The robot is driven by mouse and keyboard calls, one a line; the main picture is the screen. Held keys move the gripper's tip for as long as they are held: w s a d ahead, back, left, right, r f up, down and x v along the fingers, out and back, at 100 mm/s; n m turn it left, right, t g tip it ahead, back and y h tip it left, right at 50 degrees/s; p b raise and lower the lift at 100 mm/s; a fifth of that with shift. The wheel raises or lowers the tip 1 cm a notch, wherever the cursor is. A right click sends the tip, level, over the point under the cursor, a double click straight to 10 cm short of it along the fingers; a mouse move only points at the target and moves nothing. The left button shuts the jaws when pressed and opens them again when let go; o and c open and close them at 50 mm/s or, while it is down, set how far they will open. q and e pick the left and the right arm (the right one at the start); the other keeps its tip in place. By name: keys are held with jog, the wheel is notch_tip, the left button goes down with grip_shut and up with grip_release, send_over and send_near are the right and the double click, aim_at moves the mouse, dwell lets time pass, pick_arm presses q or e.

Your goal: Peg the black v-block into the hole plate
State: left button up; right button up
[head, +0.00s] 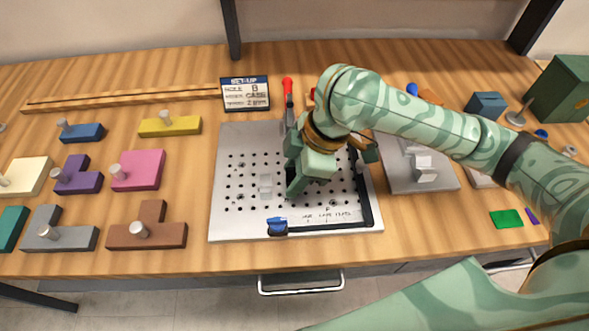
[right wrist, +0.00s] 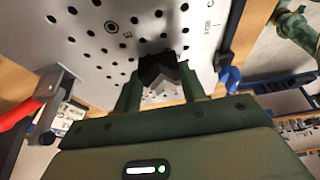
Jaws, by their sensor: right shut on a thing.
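The black v-block (right wrist: 160,72) shows in the right wrist view between the two green fingers of my right gripper (right wrist: 160,88), with its V notch visible. My right gripper (head: 296,178) is shut on it, over the middle of the hole plate (head: 228,222). The plate is a light grey sheet with rows of dark holes; it also fills the top of the right wrist view (right wrist: 95,50). In the head view the gripper hides the v-block. I cannot tell whether the block touches the plate or where its pegs are. My left gripper is not in view.
A red-handled clamp (head: 288,90) stands behind. Several knobbed blocks lie left.

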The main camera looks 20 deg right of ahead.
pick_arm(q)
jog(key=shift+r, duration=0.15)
pick_arm(e)
jog(key=shift+f, duration=0.45)
jog(key=o, duration=1.1)
jog(key=shift+c, duration=0.2)
pick_arm(q)
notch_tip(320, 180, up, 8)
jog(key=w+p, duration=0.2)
jog(key=p, duration=0.6)
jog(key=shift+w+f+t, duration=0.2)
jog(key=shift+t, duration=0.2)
pick_arm(e)
jog(key=v, duration=1.6)
jog(key=shift+d, duration=0.15)
